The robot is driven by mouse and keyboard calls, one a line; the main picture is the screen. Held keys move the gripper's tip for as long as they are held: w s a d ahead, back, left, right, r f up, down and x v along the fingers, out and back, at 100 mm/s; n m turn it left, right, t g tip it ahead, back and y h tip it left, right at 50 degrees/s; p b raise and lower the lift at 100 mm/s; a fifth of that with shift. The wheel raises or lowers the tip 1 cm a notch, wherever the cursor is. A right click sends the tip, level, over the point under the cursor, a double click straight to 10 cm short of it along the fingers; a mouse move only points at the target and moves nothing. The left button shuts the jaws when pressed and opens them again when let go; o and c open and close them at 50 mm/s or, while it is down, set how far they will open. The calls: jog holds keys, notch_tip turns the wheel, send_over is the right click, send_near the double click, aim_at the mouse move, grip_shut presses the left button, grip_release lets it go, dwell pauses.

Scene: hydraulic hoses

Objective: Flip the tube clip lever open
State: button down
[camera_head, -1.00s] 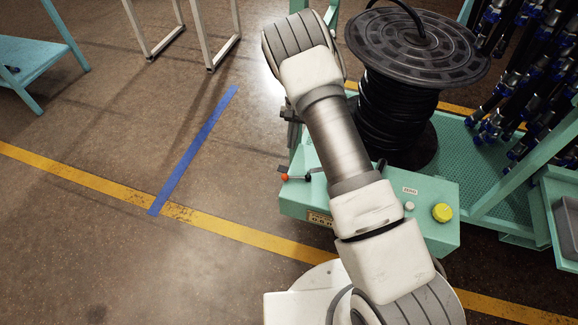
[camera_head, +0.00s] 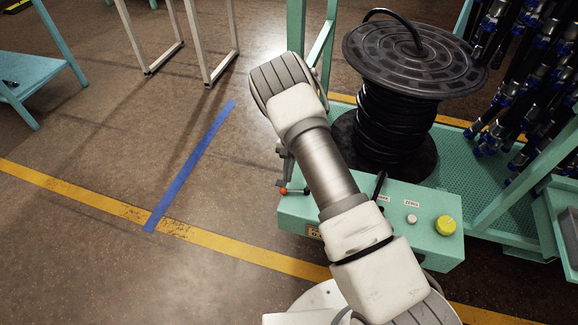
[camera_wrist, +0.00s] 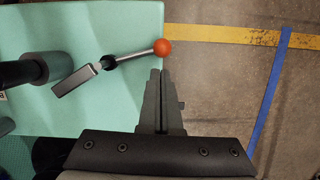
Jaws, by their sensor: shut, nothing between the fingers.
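In the head view the orange ball (camera_head: 283,191) shows at the box's left corner. My gripper (camera_wrist: 161,72) is shut and empty in the wrist view. Its fingertips appear just below the ball in the picture; I cannot tell whether they touch it. In the head view my arm hides part of the box.
A dark cylinder (camera_wrist: 48,67) stands left of the block. The mint-green box (camera_head: 300,212) carries a yellow knob (camera_head: 445,225) and a white button (camera_head: 411,219). A black hose reel (camera_head: 415,55) stands behind it. Open floor lies to the left.

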aim_at(285, 191)
jog(key=shift+x, duration=1.2)
jog(key=shift+s+a+n, duration=0.3)
jog(key=shift+s+n, duration=0.2)
jog(key=shift+n, duration=0.3)
jog(key=shift+s+a+n+h, duration=0.1)
jog(key=shift+s+n+h, duration=0.1)
jog(key=shift+n+h, duration=0.15)
jog(key=s+n, duration=0.2)
jog(key=n, duration=0.1)
jog(key=shift+a+r+h+p, duration=0.1)
jog(key=shift+a+h+p, duration=0.1)
jog(key=shift+h+p, duration=0.2)
jog(key=s+n, duration=0.1)
jog(key=n, duration=0.1)
jog(key=s+n+p, duration=0.1)
jog(key=n, duration=0.1)
jog(key=shift+s+d+n+h, duration=0.1)
jog(key=shift+s+n+h, duration=0.15)
jog(key=shift+s+h, duration=0.1)
jog(key=shift+s+d+n+h+p, duration=0.35)
jog(key=shift+s+n, duration=0.3)
jog(key=shift+n, duration=0.65)
